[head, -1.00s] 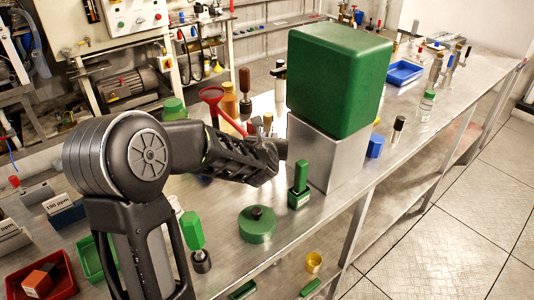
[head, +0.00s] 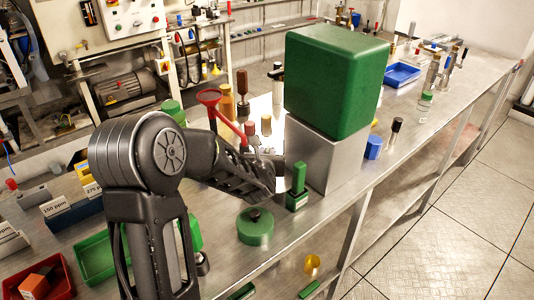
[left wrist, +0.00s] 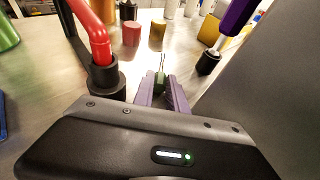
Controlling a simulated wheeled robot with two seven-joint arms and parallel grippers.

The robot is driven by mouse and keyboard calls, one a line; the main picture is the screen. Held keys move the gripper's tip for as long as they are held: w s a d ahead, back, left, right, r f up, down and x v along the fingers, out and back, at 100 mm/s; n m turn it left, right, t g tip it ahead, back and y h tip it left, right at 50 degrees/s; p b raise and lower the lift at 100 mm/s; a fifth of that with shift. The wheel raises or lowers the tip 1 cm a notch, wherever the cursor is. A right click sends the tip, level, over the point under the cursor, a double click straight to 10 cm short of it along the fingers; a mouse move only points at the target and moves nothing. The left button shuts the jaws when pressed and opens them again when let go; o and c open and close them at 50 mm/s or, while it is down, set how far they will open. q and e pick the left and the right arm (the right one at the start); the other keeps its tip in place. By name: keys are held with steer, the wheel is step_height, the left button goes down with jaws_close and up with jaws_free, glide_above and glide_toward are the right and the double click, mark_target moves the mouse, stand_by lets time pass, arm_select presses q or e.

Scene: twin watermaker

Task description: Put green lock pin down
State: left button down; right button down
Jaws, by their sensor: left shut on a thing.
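The green lock pin (left wrist: 160,77) shows in the left wrist view as a small green piece with a thin metal shaft pointing away. My left gripper (left wrist: 161,90) is shut on it, with the purple-grey fingers on either side. In the head view my left gripper (head: 276,172) reaches in beside the grey metal block, and its fingertips and the pin are hard to make out there. Whether the pin touches the bench below cannot be told. My right gripper is not in view.
A large green cube (head: 335,82) stands on the grey block (head: 325,155). A green block with an upright post (head: 298,190) and a round green lid (head: 255,228) are near the front edge.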

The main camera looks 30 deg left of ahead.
arm_select(q)
steer(key=shift+f+b, duration=0.2)
steer(key=shift+b, duration=0.1)
steer(key=c, duration=1.3)
jaws_free()
steer(key=shift+r, duration=0.1)
steer(key=shift+c, duration=0.2)
steer(key=shift+r, duration=0.1)
steer(key=shift+r+p, duration=0.15)
steer(key=shift+p, duration=0.3)
steer(key=shift+s+d, duration=0.15)
steer(key=shift+s, duration=0.15)
steer(key=v, duration=1.1)
steer(key=shift+s+r+b, duration=0.1)
steer(key=shift+b, duration=0.3)
steer(key=shift+c, duration=0.6)
